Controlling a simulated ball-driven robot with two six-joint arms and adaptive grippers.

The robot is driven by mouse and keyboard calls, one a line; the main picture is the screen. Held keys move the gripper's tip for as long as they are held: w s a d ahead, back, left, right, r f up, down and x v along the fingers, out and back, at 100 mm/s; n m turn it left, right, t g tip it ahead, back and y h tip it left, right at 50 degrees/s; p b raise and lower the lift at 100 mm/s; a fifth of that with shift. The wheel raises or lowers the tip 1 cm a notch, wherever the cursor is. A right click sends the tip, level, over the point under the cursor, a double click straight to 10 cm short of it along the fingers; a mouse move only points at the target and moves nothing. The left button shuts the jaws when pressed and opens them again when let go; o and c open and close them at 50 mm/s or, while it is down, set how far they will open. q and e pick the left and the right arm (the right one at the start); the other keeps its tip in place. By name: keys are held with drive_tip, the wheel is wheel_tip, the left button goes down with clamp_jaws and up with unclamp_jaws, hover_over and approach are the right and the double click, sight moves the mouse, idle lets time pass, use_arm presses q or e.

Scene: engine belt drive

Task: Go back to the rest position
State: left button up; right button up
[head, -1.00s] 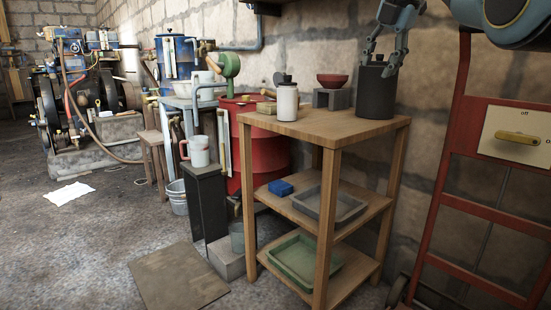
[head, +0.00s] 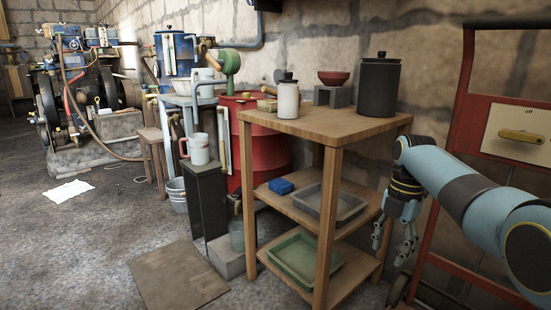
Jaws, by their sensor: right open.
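My right gripper (head: 393,246) hangs low at the right of the wooden shelf stand, fingers pointing down and apart, with nothing between them. It is in front of the stand's right side and left of the red frame. The black lidded canister (head: 378,88) stands upright on the stand's top at the right, clear of the gripper. My left gripper is not in the head view.
The wooden stand (head: 326,124) also bears a white jar (head: 288,98), a red bowl (head: 333,77) on a grey block (head: 332,96), and lower trays. A red upright frame (head: 455,140) with a switch panel (head: 518,134) stands close at right. Open floor (head: 95,240) lies left.

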drive_tip(key=s+d+f+m+g, duration=0.2)
drive_tip(key=s+f+m, duration=0.2)
drive_tip(key=s+f, duration=1.5)
drive_tip(key=s+d+m+h, duration=0.15)
drive_tip(key=s+m, duration=0.85)
drive_tip(key=s, duration=2.2)
drive_tip(key=w+r+m+t, duration=0.4)
drive_tip(key=w+r+m, duration=0.2)
drive_tip(key=m, duration=0.3)
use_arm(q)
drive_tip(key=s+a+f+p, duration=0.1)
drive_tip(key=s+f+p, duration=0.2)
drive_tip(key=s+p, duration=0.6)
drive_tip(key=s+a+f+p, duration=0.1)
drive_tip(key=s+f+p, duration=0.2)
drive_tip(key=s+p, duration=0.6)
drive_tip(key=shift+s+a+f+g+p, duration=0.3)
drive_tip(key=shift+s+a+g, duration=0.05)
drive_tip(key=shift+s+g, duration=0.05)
use_arm(e)
drive_tip(key=s+d+f+m, duration=0.1)
drive_tip(key=s+f, duration=0.2)
drive_tip(key=s, duration=0.6)
drive_tip(key=s+d+f+m, duration=0.1)
drive_tip(key=s+f, duration=0.3)
drive_tip(key=s, duration=0.5)
drive_tip(key=shift+g, duration=0.4)
